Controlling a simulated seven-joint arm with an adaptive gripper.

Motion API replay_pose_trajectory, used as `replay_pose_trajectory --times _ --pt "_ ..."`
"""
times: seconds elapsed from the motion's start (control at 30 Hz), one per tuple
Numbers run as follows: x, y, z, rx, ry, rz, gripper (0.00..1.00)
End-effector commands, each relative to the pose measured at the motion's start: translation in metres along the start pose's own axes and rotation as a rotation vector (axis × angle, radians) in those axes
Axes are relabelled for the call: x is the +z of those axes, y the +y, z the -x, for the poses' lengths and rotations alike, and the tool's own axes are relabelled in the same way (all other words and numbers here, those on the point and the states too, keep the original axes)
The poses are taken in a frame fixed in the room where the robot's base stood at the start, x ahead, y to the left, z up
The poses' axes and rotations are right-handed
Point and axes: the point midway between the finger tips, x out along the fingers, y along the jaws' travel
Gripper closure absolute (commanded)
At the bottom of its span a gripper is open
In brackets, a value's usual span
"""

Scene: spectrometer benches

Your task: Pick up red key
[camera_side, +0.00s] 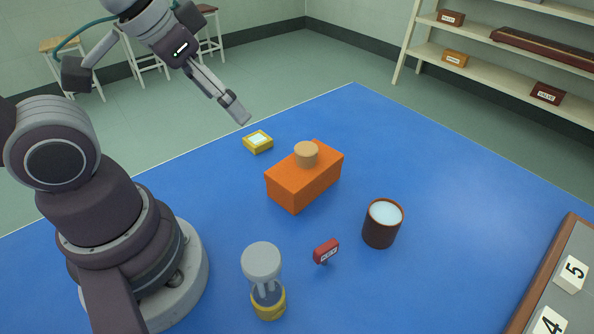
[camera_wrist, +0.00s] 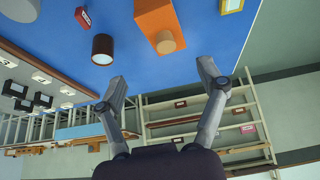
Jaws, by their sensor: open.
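In the wrist view the red key (camera_wrist: 83,18) shows near the top, left of centre. My gripper (camera_side: 238,113) hangs above the far left part of the table, well away from the key. In the wrist view my gripper (camera_wrist: 162,78) has its two fingers spread wide, with nothing between them.
A brown cup (camera_side: 381,228) of pale contents stands right of the key. A grey-topped jar with yellow base (camera_side: 268,303) stands left of it. An orange box (camera_side: 292,191) bearing a tan knob (camera_side: 306,153) and a yellow block (camera_side: 258,147) lie farther back.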

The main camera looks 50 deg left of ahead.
Motion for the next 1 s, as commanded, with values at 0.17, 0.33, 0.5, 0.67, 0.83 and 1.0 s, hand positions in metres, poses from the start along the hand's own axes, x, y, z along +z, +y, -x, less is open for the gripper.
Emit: replay_pose_trajectory --times 0.17,0.33,0.5,0.67,0.83,1.0 --pt "0.0 0.0 0.0 0.0 0.0 0.0 0.28" --pt "-0.008 0.009 -0.005 0.01 -0.052 0.132 0.28" --pt "-0.028 0.053 -0.035 -0.039 -0.235 0.638 0.28" --pt "-0.024 0.107 -0.074 -0.202 -0.364 1.12 0.28" --pt "-0.009 0.139 -0.098 -0.341 -0.398 1.402 0.28" --pt "0.006 0.143 -0.122 -0.374 -0.4 1.455 0.28"
